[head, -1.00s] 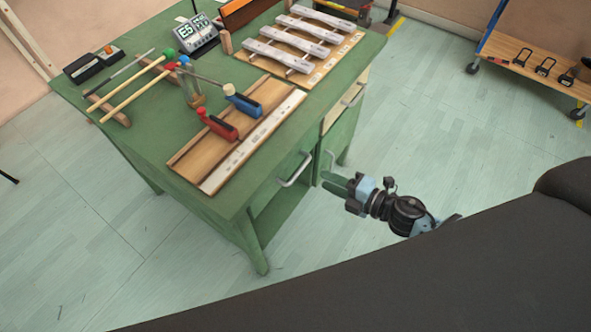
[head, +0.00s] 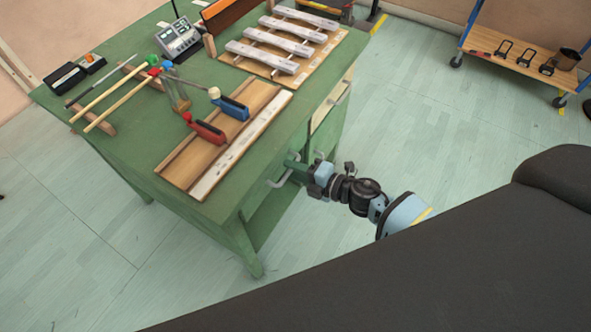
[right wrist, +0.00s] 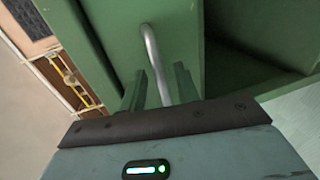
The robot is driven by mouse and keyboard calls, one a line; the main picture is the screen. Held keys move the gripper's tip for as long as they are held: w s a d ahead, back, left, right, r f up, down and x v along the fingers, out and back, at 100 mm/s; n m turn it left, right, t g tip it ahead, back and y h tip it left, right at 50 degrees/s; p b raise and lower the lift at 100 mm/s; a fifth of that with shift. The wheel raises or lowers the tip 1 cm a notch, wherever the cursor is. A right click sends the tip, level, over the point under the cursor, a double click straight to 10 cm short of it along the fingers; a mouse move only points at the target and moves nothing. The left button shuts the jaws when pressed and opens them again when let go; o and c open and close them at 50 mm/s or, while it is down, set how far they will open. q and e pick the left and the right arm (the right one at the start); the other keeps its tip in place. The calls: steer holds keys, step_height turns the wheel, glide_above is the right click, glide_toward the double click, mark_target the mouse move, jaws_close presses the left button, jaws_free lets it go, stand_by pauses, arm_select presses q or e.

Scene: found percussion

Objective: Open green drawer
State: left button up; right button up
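The green drawer (right wrist: 182,35) is in the front of the green workbench. Its grey bar handle (right wrist: 150,45) shows in the right wrist view, and it also shows in the head view (head: 275,184). The drawer front looks flush with the bench. My right gripper (right wrist: 159,88) is at the handle, with its green fingers apart on either side of the bar. In the head view my right gripper (head: 291,165) partly covers the handle. I cannot tell whether the fingers touch the bar. My left gripper is not in view.
An open space (right wrist: 245,70) lies below the drawer. A wheeled cart (head: 510,60) stands at the far right. The floor (head: 430,125) between is clear.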

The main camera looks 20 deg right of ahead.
jaws_close()
steer(key=shift+s+d, duration=0.1)
stand_by(0.3)
steer(key=f+v, duration=0.2)
steer(key=v, duration=0.9)
steer(key=s+f+v, duration=0.1)
steer(key=f+v, duration=0.2)
steer(key=v, duration=0.9)
steer(key=shift+s+d, duration=0.15)
steer(key=shift+d, duration=0.3)
steer(key=shift+r, duration=0.1)
